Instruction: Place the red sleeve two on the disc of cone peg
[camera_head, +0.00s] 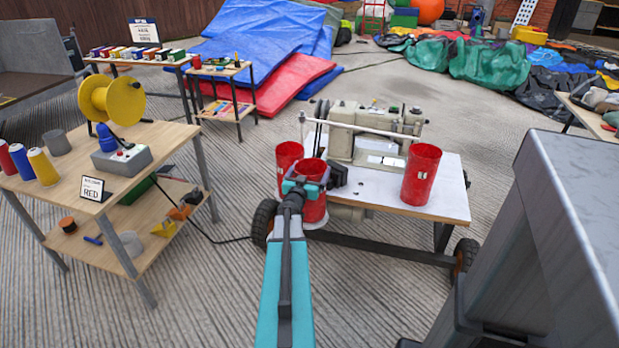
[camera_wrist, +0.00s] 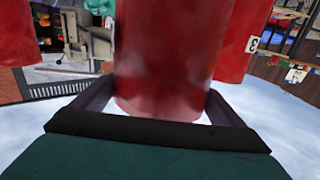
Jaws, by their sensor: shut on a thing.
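My gripper (camera_head: 303,186) is shut around a red, open-topped sleeve (camera_head: 314,209) at the left front corner of the sewing table. The held sleeve fills the middle of the wrist view (camera_wrist: 165,55) between my two fingers. It stands roughly upright; I cannot tell whether its base touches anything. A second red sleeve (camera_head: 287,154) is just behind it, and a third (camera_head: 421,176) stands at the table's right. No number on the held sleeve is readable.
A sewing machine (camera_head: 368,130) stands behind the sleeves on the wheeled white table (camera_head: 378,194). The left wooden table (camera_head: 138,187) holds a yellow reel (camera_head: 112,99), coloured cylinders, a grey cup and a "RED" sign (camera_head: 92,188). A large grey block (camera_head: 570,220) stands at right.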

